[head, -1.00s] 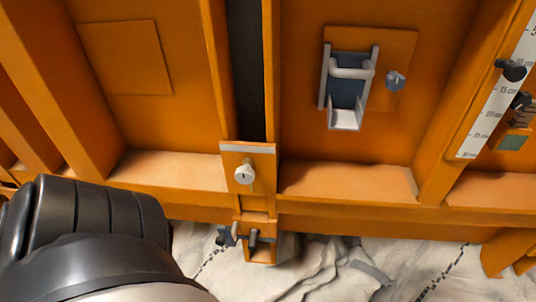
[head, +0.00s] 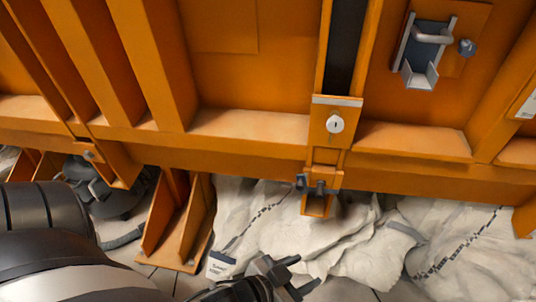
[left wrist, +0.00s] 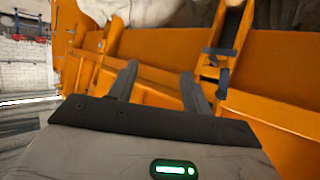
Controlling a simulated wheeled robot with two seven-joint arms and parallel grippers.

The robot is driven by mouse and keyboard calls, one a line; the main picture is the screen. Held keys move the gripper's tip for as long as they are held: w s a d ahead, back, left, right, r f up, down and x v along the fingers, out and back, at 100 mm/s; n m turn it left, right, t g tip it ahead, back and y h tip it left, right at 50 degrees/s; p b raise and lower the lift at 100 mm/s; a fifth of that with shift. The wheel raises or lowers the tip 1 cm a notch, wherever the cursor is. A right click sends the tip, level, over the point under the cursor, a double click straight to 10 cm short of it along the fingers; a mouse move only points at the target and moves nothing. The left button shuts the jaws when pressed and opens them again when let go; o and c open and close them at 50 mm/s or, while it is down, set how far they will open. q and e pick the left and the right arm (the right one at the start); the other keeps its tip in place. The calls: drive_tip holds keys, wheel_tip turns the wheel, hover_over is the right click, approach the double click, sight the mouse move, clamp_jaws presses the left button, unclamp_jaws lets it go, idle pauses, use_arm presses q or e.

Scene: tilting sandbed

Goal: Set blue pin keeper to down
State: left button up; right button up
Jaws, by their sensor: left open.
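A small dark blue piece (head: 301,182), which looks like the pin keeper, sits at the left side of an orange bracket (head: 318,207) low on the orange wall. A dark pin (head: 320,187) is beside it in the bracket. The keeper's exact position is too small to tell. In the left wrist view a dark blue piece (left wrist: 218,51) shows at the bracket, right of the fingers. My left gripper (head: 306,272) is open and empty, below the bracket in the head view and apart from it. It also shows in the left wrist view (left wrist: 160,70). My right gripper is not in view.
Above the bracket is a plate with a white round knob (head: 335,124). A grey metal latch (head: 432,38) and a blue-grey knob (head: 467,47) are at upper right. Pale sacks (head: 350,235) lie below the wall. An orange support (head: 178,225) stands at left.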

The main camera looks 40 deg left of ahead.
use_arm(q)
drive_tip(key=w+a+r+m+t+h, duration=0.2)
drive_tip(key=w+a+r+m+h, duration=0.35)
drive_tip(key=w+r, duration=0.25)
wheel_tip(320, 180, up, 8)
drive_tip(key=m+g+y, duration=0.2)
drive_tip(key=m+g, duration=0.2)
drive_tip(key=g, duration=0.5)
hover_over(298, 183)
drive_tip(key=s+a, duration=0.8)
drive_tip(key=a, duration=0.1)
drive_tip(key=x, duration=1.5)
drive_tip(key=shift+w+d+p, duration=0.2)
drive_tip(key=shift+w+p, duration=0.1)
drive_tip(key=shift+w, duration=0.05)
drive_tip(key=shift+f, duration=0.1)
drive_tip(key=shift+h, duration=0.25)
drive_tip(key=c, duration=0.8)
drive_tip(key=shift+d+f, duration=0.1)
drive_tip(key=shift+f, duration=0.05)
clamp_jaws()
